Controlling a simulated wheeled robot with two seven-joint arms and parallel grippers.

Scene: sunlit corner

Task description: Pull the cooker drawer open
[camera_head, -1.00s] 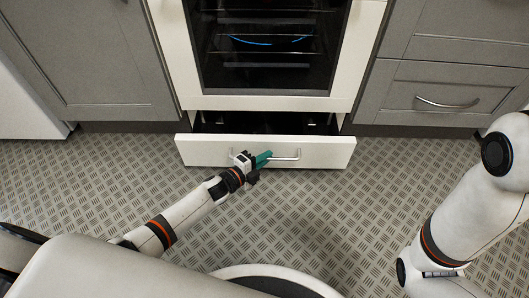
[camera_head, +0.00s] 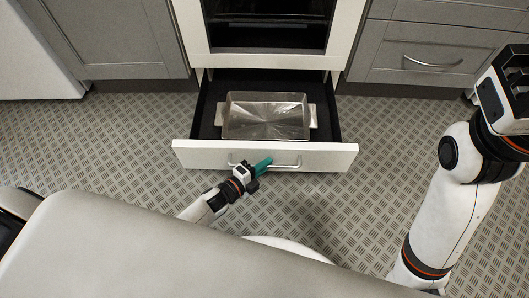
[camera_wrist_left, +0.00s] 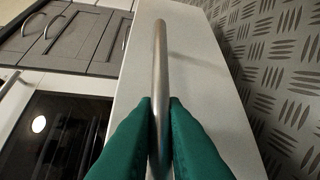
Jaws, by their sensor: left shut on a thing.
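The cooker drawer (camera_head: 205,155) is a white-fronted drawer low under the oven, pulled well out so its dark inside shows. A metal bar handle (camera_head: 290,164) runs across its front. In the left wrist view the green fingers (camera_wrist_left: 159,130) close on both sides of the handle bar (camera_wrist_left: 160,60). My right arm stands at the right, away from the drawer, its dark gripper end (camera_head: 505,95) at the right edge; its fingers cannot be made out.
A metal baking pan (camera_head: 265,118) lies in the drawer. The oven (camera_head: 268,35) is above it. Grey cabinets stand on both sides, with a handled drawer (camera_head: 433,62) at right. The patterned floor (camera_head: 110,150) is clear around the drawer.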

